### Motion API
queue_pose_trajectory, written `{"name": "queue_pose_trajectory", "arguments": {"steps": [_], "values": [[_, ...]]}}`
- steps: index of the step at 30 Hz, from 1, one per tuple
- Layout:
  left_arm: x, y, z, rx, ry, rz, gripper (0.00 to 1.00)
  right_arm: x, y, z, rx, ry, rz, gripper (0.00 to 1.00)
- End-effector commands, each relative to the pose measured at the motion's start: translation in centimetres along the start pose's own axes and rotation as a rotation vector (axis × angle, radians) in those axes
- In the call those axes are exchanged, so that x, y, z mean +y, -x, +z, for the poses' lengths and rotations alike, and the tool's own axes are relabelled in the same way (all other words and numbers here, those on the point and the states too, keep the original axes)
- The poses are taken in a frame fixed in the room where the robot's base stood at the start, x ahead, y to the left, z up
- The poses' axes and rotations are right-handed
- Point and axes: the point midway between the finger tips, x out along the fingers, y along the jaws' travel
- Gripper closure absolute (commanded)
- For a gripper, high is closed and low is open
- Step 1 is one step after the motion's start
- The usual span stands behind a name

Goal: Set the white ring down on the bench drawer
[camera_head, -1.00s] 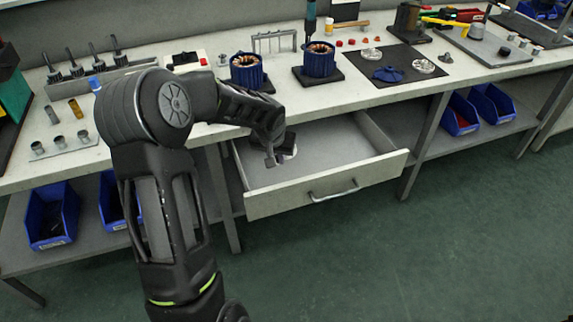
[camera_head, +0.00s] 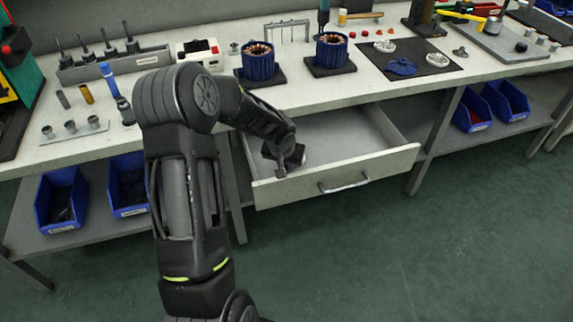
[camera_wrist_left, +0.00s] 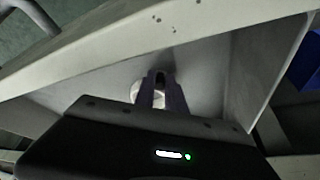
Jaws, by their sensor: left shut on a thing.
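The bench drawer (camera_head: 340,175) is pulled open under the bench top, with a pale inside and a bar handle on its front. My left gripper (camera_head: 284,168) reaches down into its left part, near the front wall. In the left wrist view, the left gripper (camera_wrist_left: 160,92) is shut on the white ring (camera_wrist_left: 135,92). The ring shows as a pale curved edge beside the fingers, against the drawer's inside. Whether it touches the drawer floor I cannot tell. In the head view the ring is hidden by the gripper. My right gripper is not in view.
The drawer's right side (camera_head: 355,130) looks empty. The bench top (camera_head: 290,103) overhangs the drawer's back. Two blue motor housings (camera_head: 258,63) (camera_head: 331,52) stand on the bench above. Blue bins (camera_head: 62,200) sit on the shelf below left.

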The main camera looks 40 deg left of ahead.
Motion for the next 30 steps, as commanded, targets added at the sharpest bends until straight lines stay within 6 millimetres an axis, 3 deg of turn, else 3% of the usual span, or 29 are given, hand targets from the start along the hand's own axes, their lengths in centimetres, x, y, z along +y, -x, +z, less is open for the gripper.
{"name": "queue_pose_trajectory", "arguments": {"steps": [7, 8, 15, 25, 30], "values": [[0.0, -0.3, 0.1, 0.001, -0.001, 0.000, 1.00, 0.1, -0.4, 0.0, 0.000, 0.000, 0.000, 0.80], [0.0, -0.2, 0.1, 0.001, -0.001, -0.001, 0.84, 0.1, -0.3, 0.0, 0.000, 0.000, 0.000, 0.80], [0.0, -0.1, 0.0, 0.000, 0.000, 0.000, 0.64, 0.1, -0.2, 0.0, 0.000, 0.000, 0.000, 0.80], [0.0, 0.1, -0.1, 0.000, 0.000, 0.000, 0.63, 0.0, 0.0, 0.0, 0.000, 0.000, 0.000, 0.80], [0.0, 1.5, -0.2, 0.003, 0.001, -0.001, 0.63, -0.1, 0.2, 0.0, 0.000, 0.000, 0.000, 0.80]]}}
